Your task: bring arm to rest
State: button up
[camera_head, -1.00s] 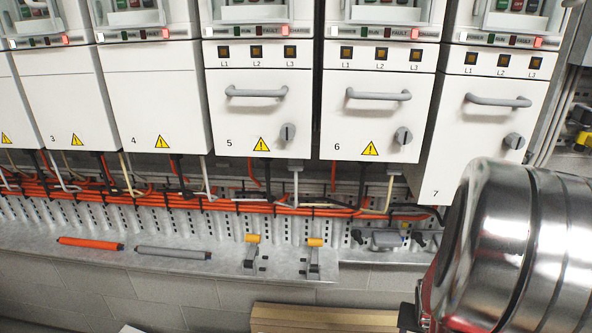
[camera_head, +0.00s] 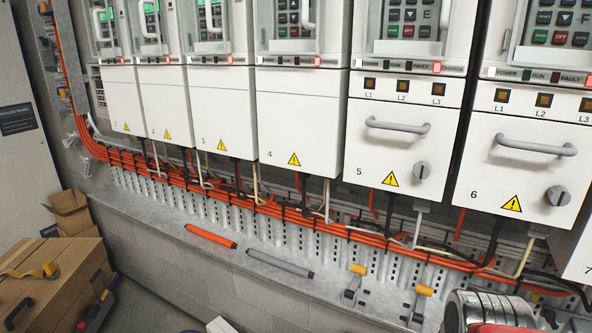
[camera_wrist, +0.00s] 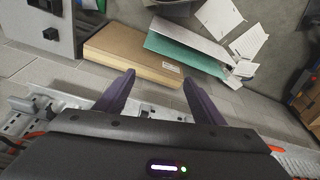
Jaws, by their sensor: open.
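In the wrist view my gripper (camera_wrist: 158,90) points down past the metal ledge toward the floor. Its two dark purple fingers stand wide apart with nothing between them. A flat cardboard box (camera_wrist: 130,52) lies on the floor beyond the fingertips, apart from them. In the head view only a shiny metal part of my arm shows at the bottom right edge; the gripper is out of that picture. The arm is in front of the ledge, below drive cabinet 6 (camera_head: 520,165).
The ledge (camera_head: 265,262) carries an orange tool (camera_head: 210,236), a grey tool (camera_head: 280,263) and yellow-topped clamps (camera_head: 356,280). Orange cables (camera_head: 250,200) run above it. Papers (camera_wrist: 219,17) and a green folder (camera_wrist: 185,49) lie on the floor.

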jog(key=a+r+n+t+y, duration=0.1)
jog(key=a+r+n+t, duration=0.1)
jog(key=a+r, duration=0.4)
jog(key=shift+w+a+n+t, duration=0.3)
jog(key=shift+a+n, duration=0.4)
jog(key=shift+a, duration=0.55)
jog(key=shift+f, duration=0.1)
